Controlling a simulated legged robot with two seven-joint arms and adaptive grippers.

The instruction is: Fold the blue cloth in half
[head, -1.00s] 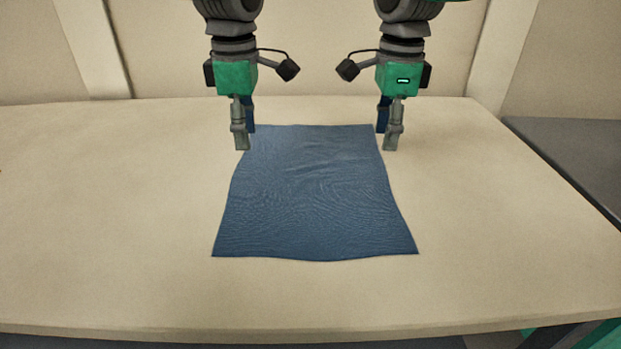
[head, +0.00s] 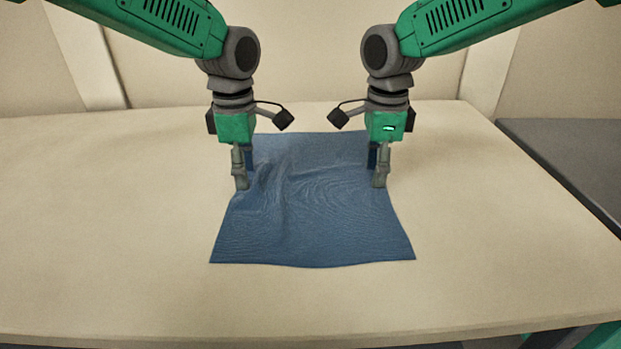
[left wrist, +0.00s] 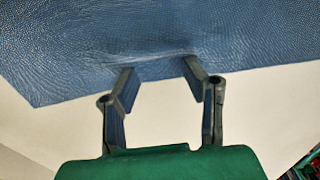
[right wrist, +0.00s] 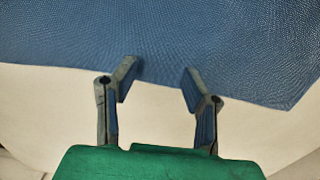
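The blue cloth (head: 320,225) lies on the table, mostly spread out, with raised creases beside my left gripper. My left gripper (head: 246,172) is down at the cloth's left side. In the left wrist view its fingers (left wrist: 158,72) are apart, with their tips at the cloth edge, where the cloth (left wrist: 150,30) puckers slightly. My right gripper (head: 376,170) is down at the cloth's right side. In the right wrist view its fingers (right wrist: 160,72) are apart, with their tips over the edge of the cloth (right wrist: 160,30). Whether the tips touch the cloth is unclear.
The pale table (head: 110,220) is bare on both sides of the cloth and in front of it. A dark grey surface (head: 575,150) stands beyond the table's right edge. A beige wall (head: 310,60) rises behind.

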